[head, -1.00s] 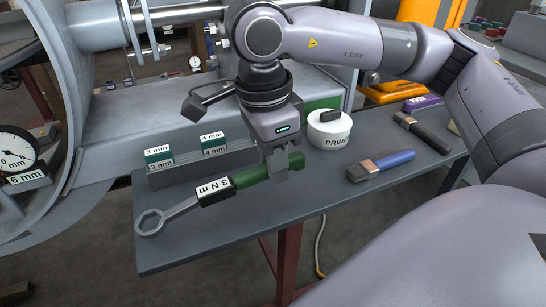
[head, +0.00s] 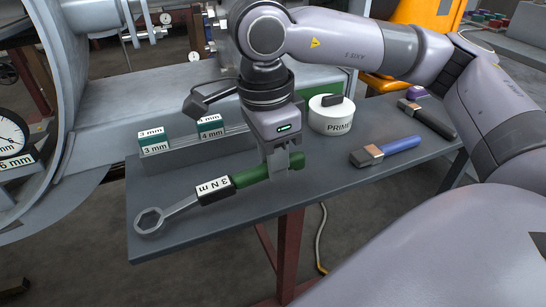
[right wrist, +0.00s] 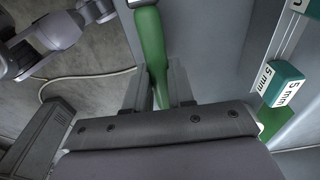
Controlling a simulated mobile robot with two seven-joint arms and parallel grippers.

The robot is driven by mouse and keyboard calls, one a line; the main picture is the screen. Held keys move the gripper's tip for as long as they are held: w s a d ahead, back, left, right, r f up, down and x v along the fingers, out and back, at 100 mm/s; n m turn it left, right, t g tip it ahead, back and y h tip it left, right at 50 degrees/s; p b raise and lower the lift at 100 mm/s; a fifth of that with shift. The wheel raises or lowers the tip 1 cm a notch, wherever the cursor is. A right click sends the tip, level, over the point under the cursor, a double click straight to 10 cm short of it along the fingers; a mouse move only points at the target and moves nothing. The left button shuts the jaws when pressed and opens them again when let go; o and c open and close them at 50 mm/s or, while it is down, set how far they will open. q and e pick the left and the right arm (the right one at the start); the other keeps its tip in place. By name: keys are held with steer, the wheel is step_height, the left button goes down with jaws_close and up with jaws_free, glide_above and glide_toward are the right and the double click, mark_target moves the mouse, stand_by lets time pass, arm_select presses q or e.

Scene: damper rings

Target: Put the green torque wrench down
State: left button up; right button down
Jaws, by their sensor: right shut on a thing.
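The green torque wrench (head: 252,176) has a black sleeve with a white label reading "3 N m" and a grey ring head at its left end. My right gripper (head: 284,168) is shut on its green handle near the right end. The wrench lies along the front part of the grey table (head: 330,190); I cannot tell whether it touches the top. In the right wrist view the green handle (right wrist: 150,45) runs up between the two fingers (right wrist: 155,95). My left gripper is not in view.
A rack with 3 mm and 4 mm blocks (head: 210,127) stands behind the wrench. A white PRIMER tub (head: 331,118), a blue-handled brush (head: 385,151) and a black-handled brush (head: 428,118) are to the right.

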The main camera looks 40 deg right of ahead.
steer(key=shift+d+f+b, duration=0.1)
steer(key=shift+f+b, duration=0.3)
steer(key=shift+f, duration=0.05)
steer(key=shift+s+d+f+y+b, duration=0.3)
steer(key=shift+y+b, duration=0.1)
steer(key=shift+b, duration=0.2)
steer(key=shift+w+a, duration=0.1)
steer(key=c, duration=1.3)
jaws_free()
steer(key=shift+f, duration=0.1)
steer(key=o, duration=0.6)
steer(key=shift+c, duration=0.2)
steer(key=shift+f, duration=0.1)
